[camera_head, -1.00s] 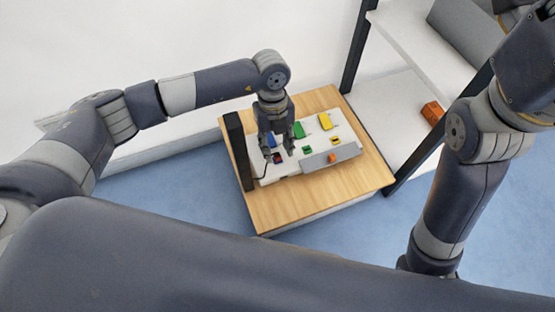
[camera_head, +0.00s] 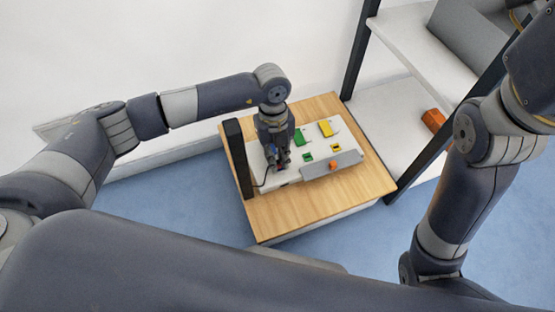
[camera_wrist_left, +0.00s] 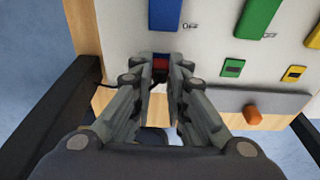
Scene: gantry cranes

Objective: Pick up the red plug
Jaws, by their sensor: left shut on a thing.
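The red plug (camera_wrist_left: 160,63) shows in the left wrist view as a small red and dark piece between the fingertips, below a blue block (camera_wrist_left: 165,14) on the white panel (camera_wrist_left: 125,30). My left gripper (camera_wrist_left: 160,72) is shut on the red plug at the panel's near left part. In the head view my left gripper (camera_head: 280,165) points down over the panel and hides most of the plug. Whether the plug is clear of the panel cannot be told. My right arm stands at the right of the head view, but its gripper fingers are not visible.
The panel lies on a wooden table (camera_head: 285,215) with a black post (camera_head: 238,158) at its left. Green (camera_head: 300,137) and yellow (camera_head: 326,128) blocks sit on it, and a grey strip with an orange knob (camera_head: 334,166) runs along its front. White shelves (camera_head: 395,105) stand at right.

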